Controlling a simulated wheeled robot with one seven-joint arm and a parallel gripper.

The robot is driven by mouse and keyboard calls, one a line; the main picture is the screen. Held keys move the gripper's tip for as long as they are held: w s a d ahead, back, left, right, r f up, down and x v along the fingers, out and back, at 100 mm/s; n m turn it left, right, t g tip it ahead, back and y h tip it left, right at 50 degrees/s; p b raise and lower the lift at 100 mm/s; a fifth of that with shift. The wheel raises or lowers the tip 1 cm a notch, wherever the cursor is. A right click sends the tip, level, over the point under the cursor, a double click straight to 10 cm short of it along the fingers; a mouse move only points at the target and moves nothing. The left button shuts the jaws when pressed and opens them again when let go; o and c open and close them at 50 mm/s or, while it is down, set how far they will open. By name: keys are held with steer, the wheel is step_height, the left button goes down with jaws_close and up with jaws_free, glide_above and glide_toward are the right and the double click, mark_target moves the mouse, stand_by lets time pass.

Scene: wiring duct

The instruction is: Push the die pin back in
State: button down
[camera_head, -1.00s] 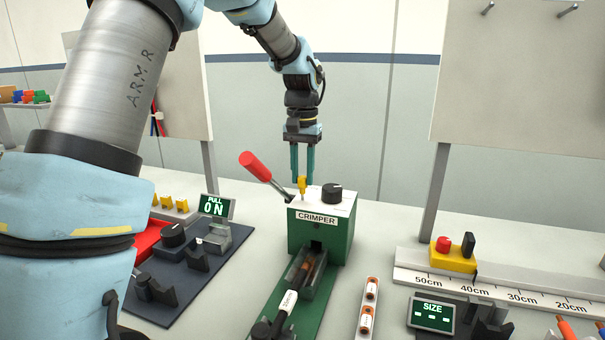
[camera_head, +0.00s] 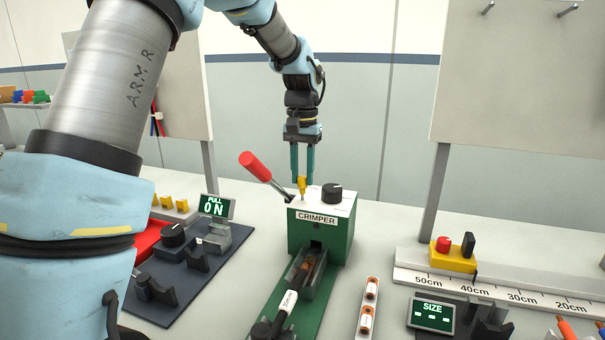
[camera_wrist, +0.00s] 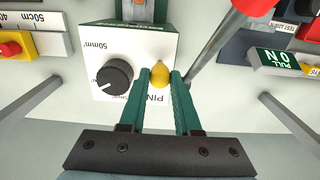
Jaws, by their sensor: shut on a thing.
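The yellow die pin (camera_head: 302,188) stands upright on the white top of the green crimper (camera_head: 320,233), just above the CRIMPER label. In the wrist view the die pin (camera_wrist: 160,74) sits between my two teal fingers, over the printed word PIN. My gripper (camera_head: 302,181) points straight down from above and is shut on the pin; its fingertips are close over the crimper top. The part of the pin inside the crimper is hidden.
A black knob (camera_head: 332,193) is right beside the pin, and a red-handled lever (camera_head: 256,167) rises at the left. A cable piece (camera_head: 287,302) lies in front of the crimper. A ruler (camera_head: 500,293) with a yellow block (camera_head: 453,260) is at the right.

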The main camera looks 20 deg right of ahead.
mark_target(302, 177)
step_height(302, 177, down, 2)
steer(key=shift+f+b, duration=0.25)
steer(key=shift+b, duration=0.25)
steer(key=c, duration=0.6)
jaws_free()
steer(key=shift+r, duration=0.1)
step_height(302, 177, up, 11)
steer(key=shift+f+b, duration=0.1)
steer(key=shift+b, duration=0.8)
